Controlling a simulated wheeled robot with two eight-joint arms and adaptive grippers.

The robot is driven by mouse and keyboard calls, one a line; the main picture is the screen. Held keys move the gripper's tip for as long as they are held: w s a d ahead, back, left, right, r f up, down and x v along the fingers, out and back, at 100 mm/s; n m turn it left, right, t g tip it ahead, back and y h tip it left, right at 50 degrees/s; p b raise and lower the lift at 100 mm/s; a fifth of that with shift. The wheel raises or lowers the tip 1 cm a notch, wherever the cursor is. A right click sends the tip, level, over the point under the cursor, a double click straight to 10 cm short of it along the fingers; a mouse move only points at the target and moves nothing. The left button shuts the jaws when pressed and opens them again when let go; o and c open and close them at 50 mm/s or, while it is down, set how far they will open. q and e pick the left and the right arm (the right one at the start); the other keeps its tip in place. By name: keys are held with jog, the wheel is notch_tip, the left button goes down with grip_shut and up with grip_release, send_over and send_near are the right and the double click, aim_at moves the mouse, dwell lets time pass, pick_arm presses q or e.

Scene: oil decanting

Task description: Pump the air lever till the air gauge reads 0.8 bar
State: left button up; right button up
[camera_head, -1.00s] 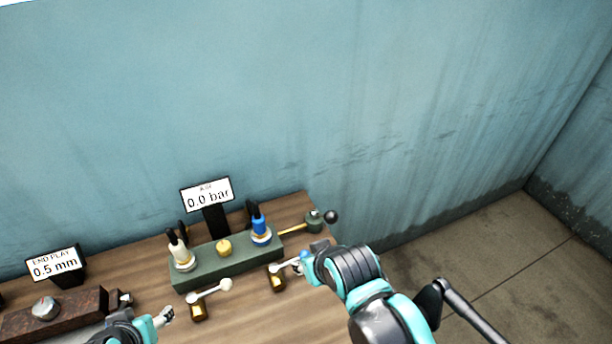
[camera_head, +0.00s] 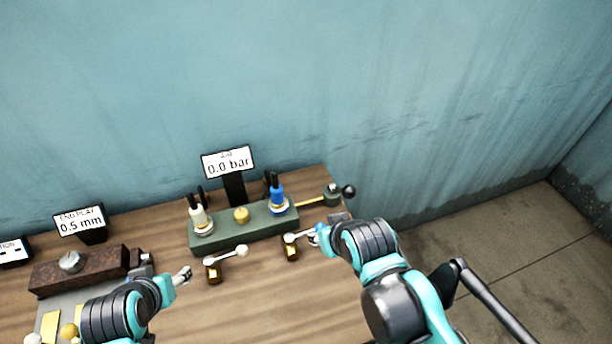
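The air gauge (camera_head: 228,161) stands at the back of the table and reads 0.0 bar. In front of it is a green block (camera_head: 243,231) with a cream fitting, a brass knob and a blue fitting. A lever with a black ball (camera_head: 348,191) stands at the block's right end. Which lever is the air lever is not labelled legibly. My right gripper (camera_head: 318,235) is beside the right pale lever's end; contact is unclear. My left gripper (camera_head: 183,276) is left of the left pale lever, apart from it.
An end play display (camera_head: 80,221) reads 0.5 mm at the left, behind a rusty brown block (camera_head: 82,270) with a round dial. Yellow pieces (camera_head: 50,326) lie at the lower left. The wooden table (camera_head: 270,306) is bare at the front middle. A wall stands behind.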

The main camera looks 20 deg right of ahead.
dwell(0.9)
grip_shut()
dwell(1.1)
